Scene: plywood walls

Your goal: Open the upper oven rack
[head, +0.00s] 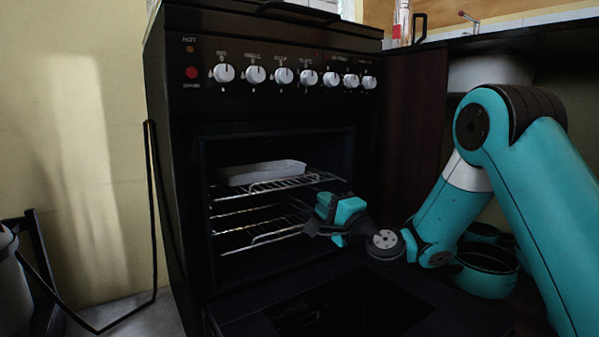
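The black oven (178,200) stands with its door (250,318) folded down at the front. The upper rack (270,186) is a wire shelf inside the cavity, with a pale rectangular baking tray (262,172) resting on it. My gripper (310,224) is at the right side of the oven opening, below the front right part of the upper rack and near the lower rack's height. Its dark fingers point left into the opening. Whether they touch a rack, and how far apart they are, cannot be made out.
A lower wire rack (262,238) sits beneath. White knobs (308,77) line the panel above. A dark cabinet side (415,130) borders the oven on the right. Teal pots (487,272) stand at the lower right. A thin black frame (152,200) and a grey container (12,285) are at left.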

